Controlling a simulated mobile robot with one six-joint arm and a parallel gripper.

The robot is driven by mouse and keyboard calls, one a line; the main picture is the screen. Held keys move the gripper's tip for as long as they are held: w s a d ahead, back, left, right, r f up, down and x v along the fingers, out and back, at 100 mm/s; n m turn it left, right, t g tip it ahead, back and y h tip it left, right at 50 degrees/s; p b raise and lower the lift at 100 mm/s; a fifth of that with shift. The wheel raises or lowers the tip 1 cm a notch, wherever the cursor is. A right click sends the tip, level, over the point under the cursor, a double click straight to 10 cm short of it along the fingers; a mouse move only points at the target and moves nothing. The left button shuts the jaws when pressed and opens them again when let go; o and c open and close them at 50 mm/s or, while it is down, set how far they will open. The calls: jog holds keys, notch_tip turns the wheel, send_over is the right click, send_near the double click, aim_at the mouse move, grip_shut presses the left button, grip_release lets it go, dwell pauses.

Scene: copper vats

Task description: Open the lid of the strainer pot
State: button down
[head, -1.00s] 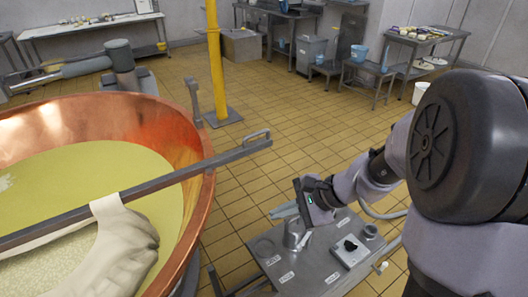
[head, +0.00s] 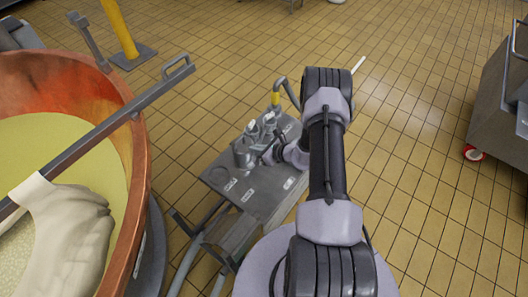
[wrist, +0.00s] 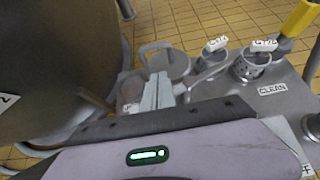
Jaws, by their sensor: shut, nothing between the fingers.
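A round grey metal pot (wrist: 168,64) with a flat round top and a loop handle stands on the small steel table in the wrist view; it looks like the strainer pot with its lid down, though I cannot be sure. It appears in the head view (head: 243,156) at the table's left side. My gripper (wrist: 158,88) has its two pale fingers together, empty, just in front of the pot in the wrist view. Whether the fingertips touch it I cannot tell. In the head view my gripper (head: 267,156) is low over the table, right of the pot, partly hidden by my arm.
A wheeled cart (head: 500,105) is right; tiled floor between is clear.

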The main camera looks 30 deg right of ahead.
aim_at(246, 150)
jog(key=w, duration=0.1)
jog(key=w+a, duration=0.1)
jog(key=w+b, duration=0.1)
jog(key=w, duration=0.1)
jog(key=shift+a+r, duration=0.25)
jog(key=shift+r, duration=0.05)
jog(key=shift+r, duration=0.1)
jog(key=shift+w+a+r+g+p, duration=0.1)
jog(key=shift+w+r+g+p, duration=0.25)
jog(key=shift+g+p, duration=0.1)
